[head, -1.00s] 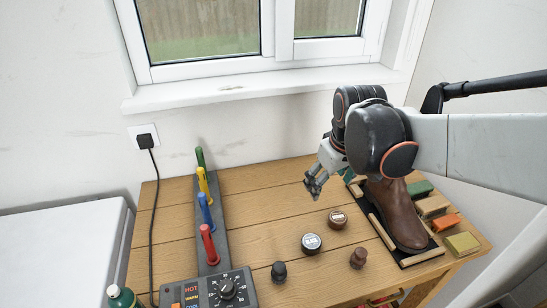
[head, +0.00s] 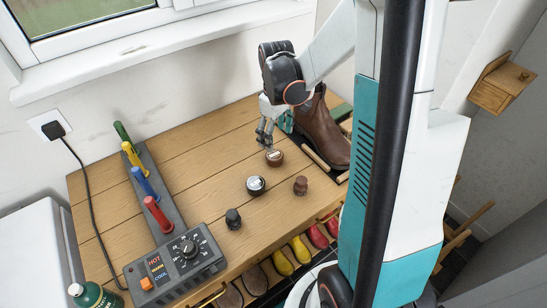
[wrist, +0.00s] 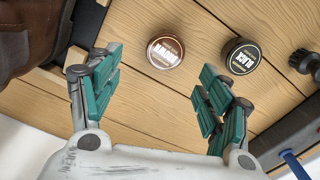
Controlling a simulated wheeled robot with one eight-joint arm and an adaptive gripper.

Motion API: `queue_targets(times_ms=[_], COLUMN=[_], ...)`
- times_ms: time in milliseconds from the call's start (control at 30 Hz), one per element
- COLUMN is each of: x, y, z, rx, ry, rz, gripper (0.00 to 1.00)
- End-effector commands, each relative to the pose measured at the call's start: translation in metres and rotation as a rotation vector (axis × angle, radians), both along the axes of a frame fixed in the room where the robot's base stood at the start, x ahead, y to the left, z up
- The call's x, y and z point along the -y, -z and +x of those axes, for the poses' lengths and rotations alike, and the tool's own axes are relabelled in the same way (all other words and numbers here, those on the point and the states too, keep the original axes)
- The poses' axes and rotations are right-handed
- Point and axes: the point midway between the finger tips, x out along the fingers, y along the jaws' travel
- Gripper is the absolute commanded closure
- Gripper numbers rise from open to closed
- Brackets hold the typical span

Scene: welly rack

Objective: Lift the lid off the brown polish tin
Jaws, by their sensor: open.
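The brown polish tin (head: 274,157) is round, low and brown with a pale label, and lies on the wooden bench top with its lid on. My gripper (head: 267,132) is just behind and above it in the head view, fingers pointing down. In the wrist view the brown tin (wrist: 165,50) lies beyond the fingertips, roughly in line with the gap between the teal finger pads. My gripper (wrist: 155,82) is open and empty, apart from the tin. A black polish tin (head: 256,185) is close by; in the wrist view it is right of the brown one.
A brown boot (head: 320,132) stands close to the right of my gripper. A brown knobbed piece (head: 300,185) and a black one (head: 233,218) stand near the front edge. A grey strip with coloured handles and a dial box (head: 178,262) are left.

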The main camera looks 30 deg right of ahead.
Motion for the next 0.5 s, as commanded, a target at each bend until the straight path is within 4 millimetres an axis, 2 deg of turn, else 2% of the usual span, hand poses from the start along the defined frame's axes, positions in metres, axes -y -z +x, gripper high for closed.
queue_targets(times_ms=[100,333,500], x=[0.0,-0.002,-0.007], y=[0.013,0.024,0.048], z=[0.0,-0.001,-0.004], rx=[0.0,0.0,0.0], ry=[0.0,0.0,0.0], rz=[0.0,0.0,0.0], gripper=[0.29,0.29,0.29])
